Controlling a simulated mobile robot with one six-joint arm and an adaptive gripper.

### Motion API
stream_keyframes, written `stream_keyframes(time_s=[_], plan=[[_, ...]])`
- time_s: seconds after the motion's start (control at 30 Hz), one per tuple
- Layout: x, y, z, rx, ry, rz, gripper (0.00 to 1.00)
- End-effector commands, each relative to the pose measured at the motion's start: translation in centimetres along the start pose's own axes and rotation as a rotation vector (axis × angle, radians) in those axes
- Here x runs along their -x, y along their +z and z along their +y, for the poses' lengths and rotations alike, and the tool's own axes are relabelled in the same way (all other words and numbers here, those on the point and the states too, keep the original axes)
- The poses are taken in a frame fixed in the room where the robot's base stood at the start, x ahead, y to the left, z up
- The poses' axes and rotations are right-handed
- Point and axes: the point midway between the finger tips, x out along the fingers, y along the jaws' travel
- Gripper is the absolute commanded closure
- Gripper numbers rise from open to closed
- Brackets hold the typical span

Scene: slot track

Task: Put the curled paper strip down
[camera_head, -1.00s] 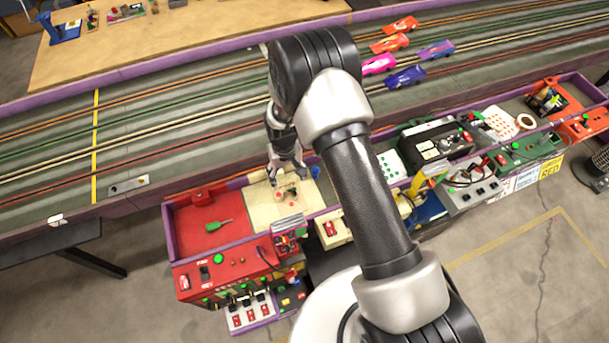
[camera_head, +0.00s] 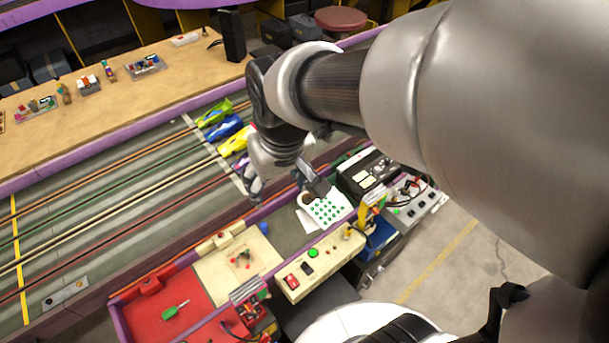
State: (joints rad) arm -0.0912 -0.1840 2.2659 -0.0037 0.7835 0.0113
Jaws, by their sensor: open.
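My gripper (camera_head: 287,190) is open, its two fingers spread wide apart. It hangs over the near edge of the slot track (camera_head: 120,200), close to a white sheet with green dots (camera_head: 329,207). I cannot make out a curled paper strip for certain in this view. No strip shows clearly between the fingers, and my wrist and arm hide part of the area behind them.
Below left are a cream panel (camera_head: 215,270) with small red and dark bits and a red tray (camera_head: 150,305) with a green-handled tool (camera_head: 174,310). A black box (camera_head: 366,170) stands right of the gripper. Several toy cars (camera_head: 225,127) sit on the track behind.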

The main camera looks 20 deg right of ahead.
Motion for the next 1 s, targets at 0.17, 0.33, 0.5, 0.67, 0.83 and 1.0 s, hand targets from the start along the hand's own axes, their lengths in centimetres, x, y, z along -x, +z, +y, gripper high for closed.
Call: stream_keyframes(time_s=[0.17, 0.33, 0.5, 0.67, 0.83, 1.0], plan=[[4.7, 6.0, 1.4, -0.043, 0.014, 0.074, 0.37], [6.2, 10.2, 1.9, -0.069, 0.025, 0.116, 0.37], [6.6, 11.9, 2.1, -0.079, 0.03, 0.131, 0.37], [6.6, 12.1, 2.1, -0.08, 0.03, 0.131, 0.37], [6.3, 12.1, 2.1, -0.079, 0.03, 0.131, 0.37], [5.6, 12.3, 2.0, -0.079, 0.03, 0.131, 0.37]])
